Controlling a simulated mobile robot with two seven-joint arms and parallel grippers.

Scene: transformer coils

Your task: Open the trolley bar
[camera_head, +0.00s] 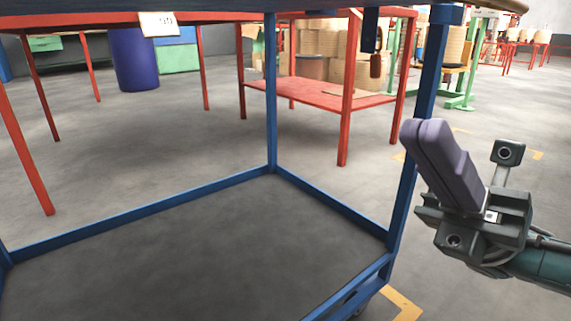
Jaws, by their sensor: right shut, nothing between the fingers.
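The trolley has a blue frame (271,95) with a grey lower shelf (190,255) and a top shelf whose underside edge runs along the top of the view. A blue upright post (425,75) stands at its right corner. A dark blue piece (370,25) hangs under the top edge; I cannot tell which part is the trolley bar. My right gripper (424,132) is at the right, its purple-grey fingers together and empty. It points up and left, appearing just right of the upright post, outside the frame. My left gripper is not in view.
Red tables stand behind the trolley, one with a red lower shelf (310,94). A blue barrel (133,60) stands at the back left. Stacked tan coils (318,40) are at the back. Grey floor lies open right of the trolley, with yellow floor marks (405,303).

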